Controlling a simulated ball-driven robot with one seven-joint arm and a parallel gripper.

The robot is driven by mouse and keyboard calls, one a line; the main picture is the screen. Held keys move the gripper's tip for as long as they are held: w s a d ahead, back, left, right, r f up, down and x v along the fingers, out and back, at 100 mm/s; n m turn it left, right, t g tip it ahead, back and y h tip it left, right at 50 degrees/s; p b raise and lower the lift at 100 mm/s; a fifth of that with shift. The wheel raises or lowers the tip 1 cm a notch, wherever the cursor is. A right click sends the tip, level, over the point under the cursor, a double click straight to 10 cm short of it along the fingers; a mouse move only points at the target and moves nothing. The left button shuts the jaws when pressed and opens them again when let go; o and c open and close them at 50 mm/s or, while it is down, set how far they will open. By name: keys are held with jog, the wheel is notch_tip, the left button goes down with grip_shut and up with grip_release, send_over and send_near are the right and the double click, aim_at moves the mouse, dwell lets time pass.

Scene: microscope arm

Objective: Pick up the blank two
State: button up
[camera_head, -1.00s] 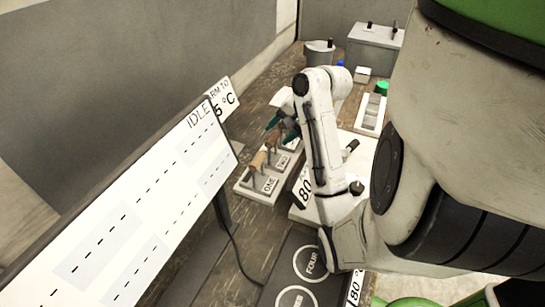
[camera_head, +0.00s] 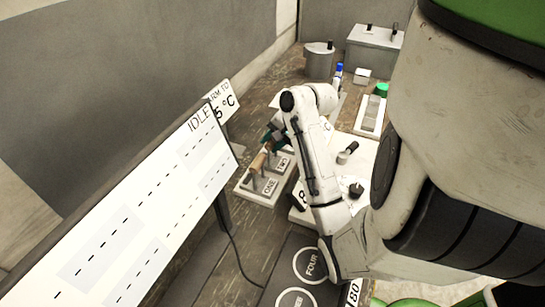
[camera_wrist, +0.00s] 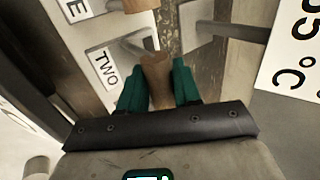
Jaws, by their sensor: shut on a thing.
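Blank two (camera_wrist: 157,82) is a brown, wood-coloured piece beside the "TWO" label (camera_wrist: 106,67) in the wrist view. My gripper (camera_wrist: 158,78) has its green fingers on both sides of the blank and is shut on it. In the head view my gripper (camera_head: 273,136) is at the rack (camera_head: 258,197), above its "TWO" label, and mostly hides this blank. I cannot tell whether the blank is clear of its holder. Blank one (camera_head: 258,162) stands in the rack next to it, nearer the head camera.
A large screen (camera_head: 130,215) reading "IDLE" stands left of the rack. A white plate with a black knob (camera_head: 348,153) lies to the right. A grey pot (camera_head: 319,60), a grey box (camera_head: 374,48) and a small tray with a green cap (camera_head: 381,89) are farther back.

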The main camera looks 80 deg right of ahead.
grip_shut()
dwell(0.8)
